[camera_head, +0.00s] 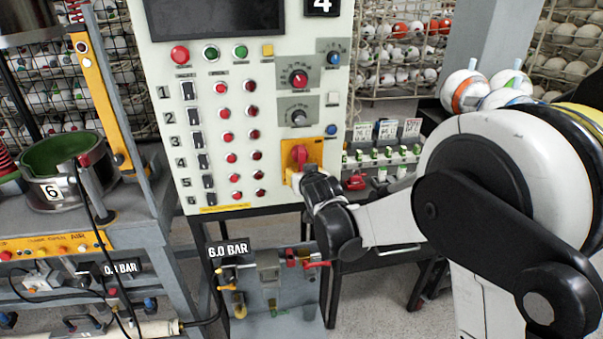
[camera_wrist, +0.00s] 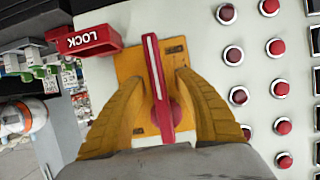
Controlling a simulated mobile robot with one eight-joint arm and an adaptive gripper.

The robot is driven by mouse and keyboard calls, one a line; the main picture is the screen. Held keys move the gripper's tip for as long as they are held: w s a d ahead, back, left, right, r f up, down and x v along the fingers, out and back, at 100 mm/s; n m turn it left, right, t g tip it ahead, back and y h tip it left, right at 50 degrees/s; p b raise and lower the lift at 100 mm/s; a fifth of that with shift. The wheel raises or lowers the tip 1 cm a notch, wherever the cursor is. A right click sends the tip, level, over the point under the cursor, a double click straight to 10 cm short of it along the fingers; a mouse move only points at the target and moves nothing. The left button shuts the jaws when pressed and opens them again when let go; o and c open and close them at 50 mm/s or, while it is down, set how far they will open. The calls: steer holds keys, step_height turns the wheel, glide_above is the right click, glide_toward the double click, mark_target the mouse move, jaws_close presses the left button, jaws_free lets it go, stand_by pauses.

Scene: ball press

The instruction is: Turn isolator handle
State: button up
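The isolator handle is a red bar with a white line, on a yellow plate (camera_wrist: 174,47) in the wrist view. The handle (camera_wrist: 153,65) stands almost upright in that view, its top leaning slightly left. My gripper (camera_wrist: 159,78) has one yellow finger on each side of the handle, with yellow plate showing between each fingertip and the bar. It is open around the handle. In the head view the handle (camera_head: 299,155) sits low on the right of the pale control panel (camera_head: 225,130). My gripper (camera_head: 304,178) reaches it from the lower right, hiding part of the plate.
A red LOCK piece (camera_wrist: 88,42) sticks out beside the plate in the wrist view. Several red buttons (camera_wrist: 279,89) line the panel on the other side. In the head view a press (camera_head: 90,170) stands left and a valve board (camera_head: 275,285) is below.

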steer(key=v, duration=1.2)
steer(key=s+d+r+m+g+h, duration=0.2)
steer(key=s+d, duration=0.7)
steer(key=d, duration=0.4)
steer(key=s+d+f+g+h, duration=0.1)
steer(key=s+d+f+g, duration=0.1)
steer(key=s+d, duration=0.3)
steer(key=s+d+f+m+g, duration=0.1)
steer(key=s+d, duration=0.4)
steer(key=s, duration=0.8)
steer(key=shift+s+f+g+h, duration=0.15)
steer(key=shift+f+g+h, duration=0.3)
steer(key=shift+f, duration=0.2)
